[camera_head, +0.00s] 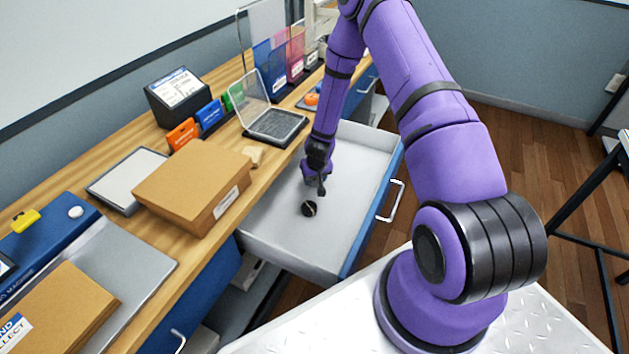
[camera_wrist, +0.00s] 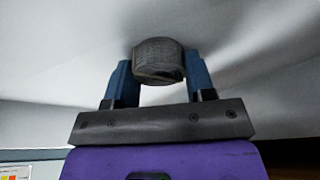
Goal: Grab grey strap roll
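The grey strap roll (camera_head: 309,209) is a small dark cylinder lying on the floor of the open drawer (camera_head: 270,228). My gripper (camera_head: 321,188) reaches down into the drawer right beside the roll. In the wrist view the roll (camera_wrist: 158,60) shows as a ribbed grey coil, at and between the tips of the two blue fingers of my gripper (camera_wrist: 160,68). The fingers are apart, about as wide as the roll. I cannot tell whether they touch it. The roll's far side is hidden.
The drawer has a white handle (camera_head: 391,201) on its blue front. The wooden desk (camera_head: 213,260) beside it holds a cardboard box (camera_head: 190,180), a clear-lidded case (camera_head: 270,120) and several upright folders. The drawer floor around the roll is clear.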

